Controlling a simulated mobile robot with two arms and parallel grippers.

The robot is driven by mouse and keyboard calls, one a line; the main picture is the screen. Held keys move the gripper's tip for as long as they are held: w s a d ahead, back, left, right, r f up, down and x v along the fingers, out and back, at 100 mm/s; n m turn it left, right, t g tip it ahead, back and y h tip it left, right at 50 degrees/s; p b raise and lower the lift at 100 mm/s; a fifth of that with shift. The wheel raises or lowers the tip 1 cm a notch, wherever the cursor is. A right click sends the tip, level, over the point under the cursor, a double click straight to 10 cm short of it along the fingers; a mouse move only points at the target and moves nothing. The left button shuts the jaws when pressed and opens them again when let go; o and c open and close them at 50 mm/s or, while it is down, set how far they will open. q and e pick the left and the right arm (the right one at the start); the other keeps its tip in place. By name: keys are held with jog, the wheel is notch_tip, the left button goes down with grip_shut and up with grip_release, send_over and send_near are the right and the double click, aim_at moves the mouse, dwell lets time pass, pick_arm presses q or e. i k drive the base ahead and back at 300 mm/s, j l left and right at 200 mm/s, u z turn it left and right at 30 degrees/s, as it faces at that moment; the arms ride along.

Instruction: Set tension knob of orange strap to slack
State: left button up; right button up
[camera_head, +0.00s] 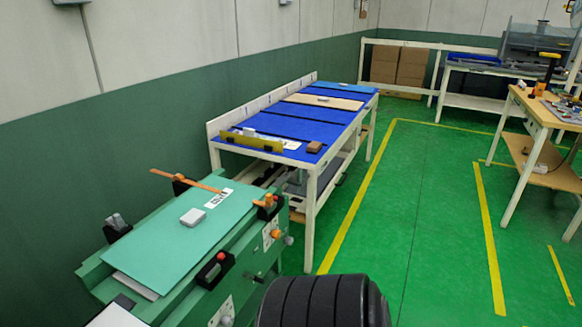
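An orange strap (205,187) lies across the far end of a green bench (160,245) at the lower left. A black clip holder with an orange-red part (268,206) stands at the strap's right end. On the bench side below it is an orange knob (276,234) beside a pale panel, with a grey round knob (289,240) close by. The knob's markings are too small to read, so I cannot tell its setting. Neither of my grippers is in view.
A second black holder with a red part (215,269) sits nearer on the bench edge. A grey block (193,217) lies on the green board. A blue-topped table (270,152) stands behind. The green floor (400,230) to the right is clear.

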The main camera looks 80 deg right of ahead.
aim_at(275, 235)
jog(key=z, duration=2.1)
